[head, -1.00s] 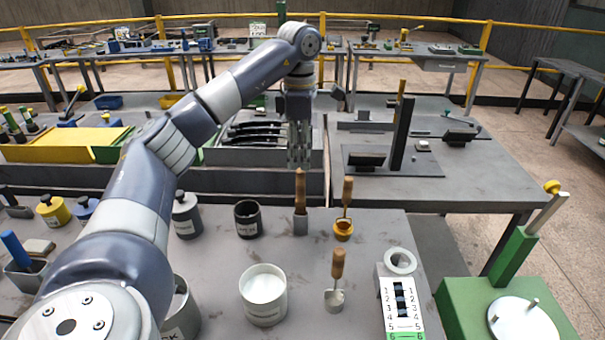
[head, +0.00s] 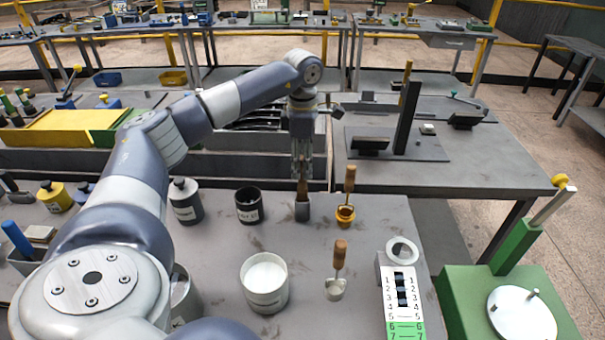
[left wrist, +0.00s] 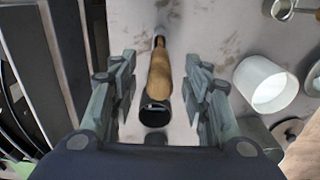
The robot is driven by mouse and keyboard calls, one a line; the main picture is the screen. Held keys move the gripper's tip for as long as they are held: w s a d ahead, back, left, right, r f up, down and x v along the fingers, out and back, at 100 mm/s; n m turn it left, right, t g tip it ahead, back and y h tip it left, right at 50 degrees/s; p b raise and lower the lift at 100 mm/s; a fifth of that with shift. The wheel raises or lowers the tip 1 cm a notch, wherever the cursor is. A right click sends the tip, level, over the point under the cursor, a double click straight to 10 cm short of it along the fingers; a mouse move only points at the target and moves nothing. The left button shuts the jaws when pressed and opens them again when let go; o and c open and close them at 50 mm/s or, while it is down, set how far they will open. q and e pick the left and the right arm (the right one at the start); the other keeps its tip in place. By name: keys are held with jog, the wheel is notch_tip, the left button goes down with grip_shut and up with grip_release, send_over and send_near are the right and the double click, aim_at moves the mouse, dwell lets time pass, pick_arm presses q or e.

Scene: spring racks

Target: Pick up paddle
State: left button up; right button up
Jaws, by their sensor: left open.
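The paddle stands upright near the far edge of the near table, with a wooden handle (head: 302,187) and a grey lower part (head: 302,211). My left gripper (head: 302,174) points down over the handle from above, and the handle's upper end is partly hidden by the fingers. In the left wrist view the brown handle (left wrist: 160,75) with its dark end lies between the two spread fingers of my left gripper (left wrist: 162,62), with gaps on both sides. The left gripper is open. My right gripper is not in view.
A black cup (head: 249,205) stands left of the paddle. A wooden-handled tool in an orange cup (head: 345,215) stands close on the right. Nearer are a white-filled pot (head: 264,283), a wooden-handled scoop (head: 337,270) and a numbered stand (head: 402,300). A tray wall lies behind.

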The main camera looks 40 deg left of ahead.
pick_arm(q)
jog(key=shift+f, duration=0.75)
grip_shut()
jog(key=shift+r, duration=0.1)
